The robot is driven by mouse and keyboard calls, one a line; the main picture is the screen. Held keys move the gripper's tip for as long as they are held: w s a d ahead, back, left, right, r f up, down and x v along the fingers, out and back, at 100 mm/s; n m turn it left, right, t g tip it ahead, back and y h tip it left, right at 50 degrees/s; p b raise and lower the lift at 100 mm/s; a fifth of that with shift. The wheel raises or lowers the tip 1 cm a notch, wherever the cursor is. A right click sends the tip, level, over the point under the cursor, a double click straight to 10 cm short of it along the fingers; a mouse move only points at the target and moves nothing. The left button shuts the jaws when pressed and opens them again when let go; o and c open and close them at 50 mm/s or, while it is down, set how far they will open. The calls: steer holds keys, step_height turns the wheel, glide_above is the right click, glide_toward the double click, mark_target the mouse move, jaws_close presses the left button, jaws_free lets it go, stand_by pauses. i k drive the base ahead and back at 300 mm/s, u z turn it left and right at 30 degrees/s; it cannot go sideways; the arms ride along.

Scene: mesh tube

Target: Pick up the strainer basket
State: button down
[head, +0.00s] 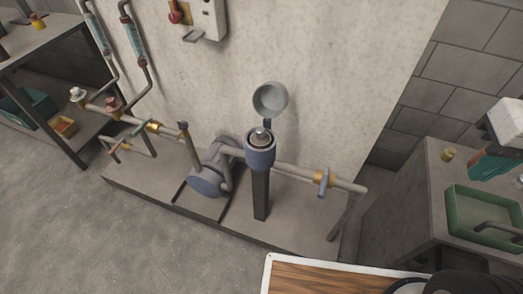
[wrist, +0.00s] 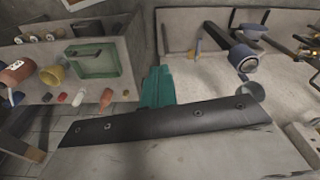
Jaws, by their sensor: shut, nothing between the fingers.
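The strainer housing (head: 261,158) is a blue-grey cup on a dark post in the pipe run, with its round lid (head: 270,99) swung open behind it. A metallic piece, seemingly the strainer basket (head: 260,136), shows in the housing's open top; most of it is hidden inside. My gripper (head: 487,168) is at the right edge of the head view, above the bench and far from the housing. Its teal fingers (wrist: 157,86) are shut and empty.
A grey bench (head: 428,190) at right holds a green tray (head: 455,212) and a small brass piece (head: 448,154). Pipes with a blue-handled valve (head: 323,184) run beside the housing, and a pump (head: 207,180) stands left of it. The wall is close behind. Open floor lies at left.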

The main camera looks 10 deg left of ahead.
mark_target(260, 139)
steer(key=z, duration=1.75)
steer(key=k, duration=1.15)
steer(key=u, duration=1.4)
steer(key=i, duration=0.45)
steer(key=u, duration=0.05)
